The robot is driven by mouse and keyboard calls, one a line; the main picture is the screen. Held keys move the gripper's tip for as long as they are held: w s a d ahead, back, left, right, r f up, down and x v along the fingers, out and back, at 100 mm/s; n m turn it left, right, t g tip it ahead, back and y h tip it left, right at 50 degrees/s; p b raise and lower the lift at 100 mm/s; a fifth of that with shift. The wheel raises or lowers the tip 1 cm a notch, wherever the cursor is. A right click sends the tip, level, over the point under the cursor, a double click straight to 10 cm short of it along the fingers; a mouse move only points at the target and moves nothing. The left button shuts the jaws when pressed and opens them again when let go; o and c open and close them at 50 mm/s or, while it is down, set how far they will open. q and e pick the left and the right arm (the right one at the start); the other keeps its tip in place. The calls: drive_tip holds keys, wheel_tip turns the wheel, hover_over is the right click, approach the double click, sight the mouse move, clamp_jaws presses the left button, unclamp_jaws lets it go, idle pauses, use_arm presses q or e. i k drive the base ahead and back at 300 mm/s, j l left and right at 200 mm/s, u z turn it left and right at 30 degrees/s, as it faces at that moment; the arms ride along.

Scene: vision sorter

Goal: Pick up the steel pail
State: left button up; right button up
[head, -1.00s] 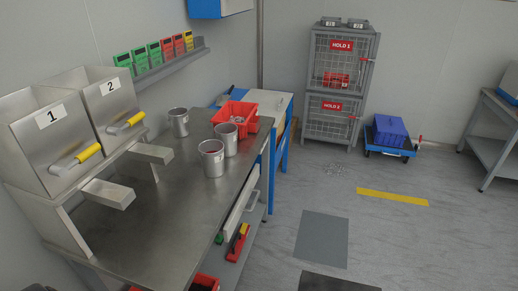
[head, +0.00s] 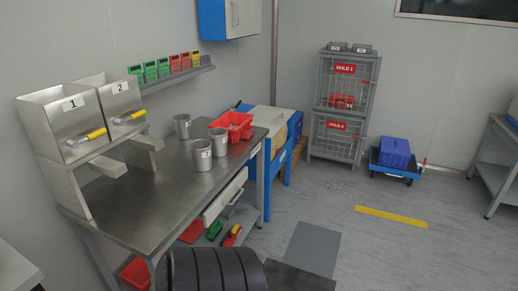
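Three steel pails stand upright on the steel workbench (head: 135,205) in the head view. One pail (head: 183,127) is at the back near the wall. A second pail (head: 202,156) stands nearest, with a small label on its side. A third pail (head: 218,144) stands just behind and to the right of the second, close to the red bin. I cannot tell which one is the task's pail. Neither of my grippers is in view.
A red bin (head: 245,132) sits at the bench's far end. Two numbered steel hoppers (head: 75,120) stand at the left. A wire cage cabinet (head: 335,138) and a blue cart (head: 394,170) stand farther back. The floor right of the bench is mostly clear.

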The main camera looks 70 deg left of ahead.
sight(219, 143)
drive_tip(key=i+l+u, duration=0.2)
drive_tip(key=i+l, duration=0.85)
drive_tip(key=i+u, duration=0.7)
drive_tip(key=u, duration=0.15)
drive_tip(key=i+l+u, duration=0.15)
drive_tip(key=i+u, duration=0.5)
drive_tip(key=u, duration=0.25)
drive_tip(key=i+u, duration=0.2)
drive_tip(key=u, duration=0.2)
drive_tip(key=i+l+u, duration=0.1)
drive_tip(key=u, duration=0.35)
drive_tip(key=i+l+u, duration=0.2)
drive_tip(key=u, duration=0.25)
drive_tip(key=i+l+u, duration=0.2)
drive_tip(key=u, duration=0.2)
drive_tip(key=i+l+u, duration=0.1)
drive_tip(key=l+u, duration=0.15)
drive_tip(key=u, duration=0.2)
